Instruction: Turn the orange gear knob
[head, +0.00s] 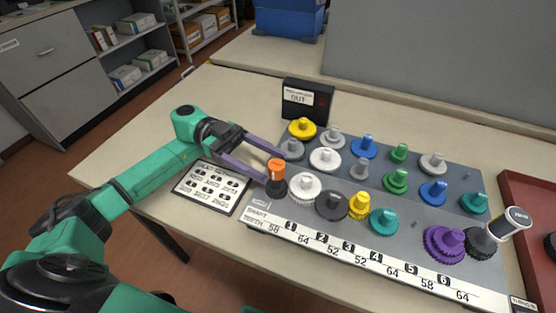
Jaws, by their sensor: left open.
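The orange gear knob (277,169) stands upright on a dark round base at the left end of the grey gear board (400,217). My left gripper (276,166) comes in from the left with its two long purple-grey fingers spread. One fingertip lies on the far side of the knob and the other on its near left side. I cannot tell whether either finger touches it. My right gripper does not show.
Yellow, white, blue, green, teal, grey and purple gears stand close on the board. A black OUT box (308,102) stands behind. A label card (212,187) lies under my left arm. A red tray (530,225) is at the right.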

